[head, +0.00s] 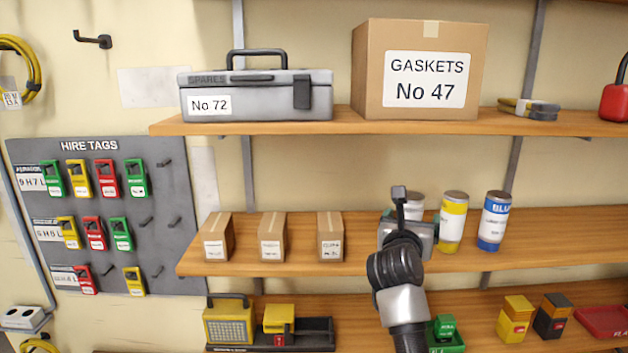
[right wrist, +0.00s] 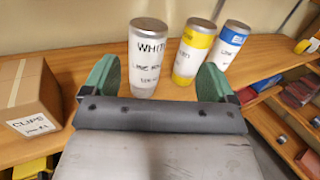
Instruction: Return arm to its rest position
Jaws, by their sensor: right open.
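My right arm reaches up from the bottom of the head view to the middle shelf (head: 350,262). My right gripper (right wrist: 156,82) is open, with its two green fingers apart and nothing gripped between them. A white can (right wrist: 149,62) stands upright on the shelf just beyond the fingers. In the head view the white can (head: 414,201) is partly hidden behind my gripper (head: 408,215). A yellow-banded can (head: 453,222) and a blue-banded can (head: 494,221) stand upright to its right. My left gripper is not in view.
Several small cartons stand left of my gripper, the nearest (head: 330,238) marked CLIPS in the wrist view (right wrist: 30,95). Above is a shelf (head: 345,124) with a grey toolbox (head: 270,97) and a GASKETS box (head: 420,70). Below, a lower shelf (head: 380,318) holds trays and blocks. A tag board (head: 190,270) hangs left.

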